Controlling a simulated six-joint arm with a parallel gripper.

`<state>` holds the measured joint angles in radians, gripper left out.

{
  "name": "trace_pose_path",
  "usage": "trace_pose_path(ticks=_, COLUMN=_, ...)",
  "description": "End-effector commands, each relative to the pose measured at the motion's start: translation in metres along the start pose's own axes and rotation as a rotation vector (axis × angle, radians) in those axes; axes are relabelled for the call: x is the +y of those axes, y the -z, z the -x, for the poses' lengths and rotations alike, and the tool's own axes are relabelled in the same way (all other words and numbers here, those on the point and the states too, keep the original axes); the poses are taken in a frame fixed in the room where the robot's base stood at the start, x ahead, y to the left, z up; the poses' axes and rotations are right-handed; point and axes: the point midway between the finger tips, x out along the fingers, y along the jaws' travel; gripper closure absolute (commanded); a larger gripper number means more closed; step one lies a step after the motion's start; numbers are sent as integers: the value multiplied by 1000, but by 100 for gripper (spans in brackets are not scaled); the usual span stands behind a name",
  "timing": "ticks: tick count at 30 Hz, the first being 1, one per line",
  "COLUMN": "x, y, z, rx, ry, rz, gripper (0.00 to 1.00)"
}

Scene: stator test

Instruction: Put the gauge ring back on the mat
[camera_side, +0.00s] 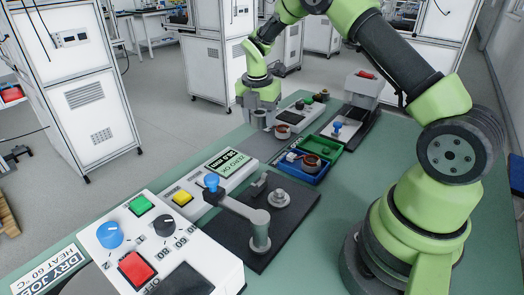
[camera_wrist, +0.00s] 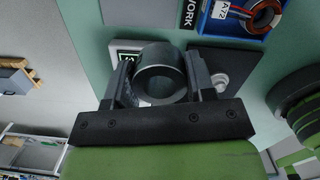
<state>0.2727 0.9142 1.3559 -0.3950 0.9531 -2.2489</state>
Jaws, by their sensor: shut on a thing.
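The gauge ring (camera_wrist: 160,76) is a plain grey metal ring. In the wrist view it sits between the two fingers of my gripper (camera_wrist: 162,85), which is shut on it, and its round bore faces the camera. In the side view my gripper (camera_side: 261,112) points down over the bench beyond the blue tray; the ring is hard to make out there. A flat grey mat (camera_side: 260,148) lies on the bench in front of and below my gripper. A grey patch (camera_wrist: 145,12) at the top of the wrist view may be this mat.
A white display unit (camera_side: 228,165) is at left. A dark plate (camera_side: 245,235) carries a blue-knobbed lever. A control box (camera_side: 150,245) fills the front.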

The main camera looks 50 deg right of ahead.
Motion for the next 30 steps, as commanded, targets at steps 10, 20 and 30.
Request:
trace_pose_path(ticks=10, x=10, y=-37, z=-10, rx=0, ry=-39, rz=317, gripper=89)
trace_pose_path(ticks=20, x=10, y=-32, z=-64, rx=1, ry=-39, rz=342, gripper=89)
trace_pose_path(ticks=30, x=11, y=-27, z=-105, rx=-1, ry=-41, rz=341, gripper=89)
